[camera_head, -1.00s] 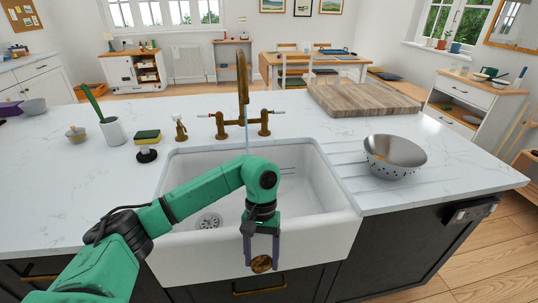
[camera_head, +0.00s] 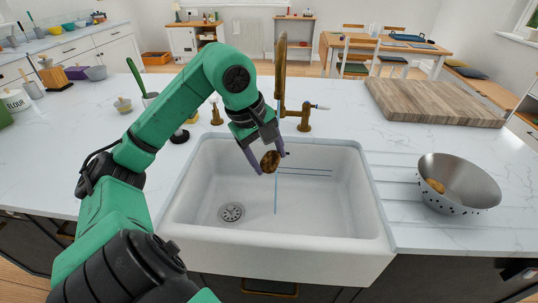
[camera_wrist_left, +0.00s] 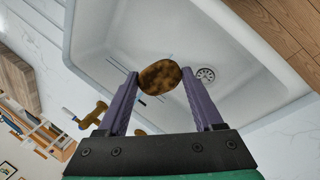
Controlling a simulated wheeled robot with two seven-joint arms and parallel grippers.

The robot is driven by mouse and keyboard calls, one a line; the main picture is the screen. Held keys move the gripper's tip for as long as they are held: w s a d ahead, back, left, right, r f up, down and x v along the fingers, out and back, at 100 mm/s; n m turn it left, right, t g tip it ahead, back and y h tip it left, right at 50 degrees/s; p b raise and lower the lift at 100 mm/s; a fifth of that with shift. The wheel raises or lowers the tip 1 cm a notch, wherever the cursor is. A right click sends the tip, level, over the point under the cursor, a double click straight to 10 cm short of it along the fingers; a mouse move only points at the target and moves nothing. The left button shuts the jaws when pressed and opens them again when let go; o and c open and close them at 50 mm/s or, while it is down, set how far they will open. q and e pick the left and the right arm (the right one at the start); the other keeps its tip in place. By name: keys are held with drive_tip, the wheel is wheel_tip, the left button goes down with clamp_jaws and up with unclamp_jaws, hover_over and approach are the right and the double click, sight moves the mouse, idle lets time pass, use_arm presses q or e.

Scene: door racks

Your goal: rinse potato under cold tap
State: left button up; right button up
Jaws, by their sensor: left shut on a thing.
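A brown, dirt-speckled potato (camera_head: 270,161) is held between the purple fingertips of my left gripper (camera_head: 270,160), above the white sink basin (camera_head: 320,215). The wrist view shows the potato (camera_wrist_left: 160,77) at the tips of the left gripper (camera_wrist_left: 160,85), with the basin behind it. The brass tap (camera_head: 280,75) stands at the sink's back edge, partly behind my arm. A thin stream of water (camera_head: 276,192) falls just right of the potato in the head view. I cannot tell whether it touches the potato. My right gripper is not in view.
A metal colander (camera_head: 458,183) with a potato (camera_head: 435,186) inside stands on the counter right of the sink. A wooden board (camera_head: 435,101) lies behind it. A brush in a pot and other items stand left of the tap. The basin is otherwise clear around its drain (camera_head: 231,212).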

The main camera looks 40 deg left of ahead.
use_arm(q)
drive_tip(key=w+a+f+p, duration=0.2)
drive_tip(key=w+a+p, duration=0.4)
drive_tip(key=w, duration=0.2)
drive_tip(key=shift+w+p, duration=0.15)
drive_tip(key=shift+p, duration=0.2)
drive_tip(key=shift+f, duration=0.1)
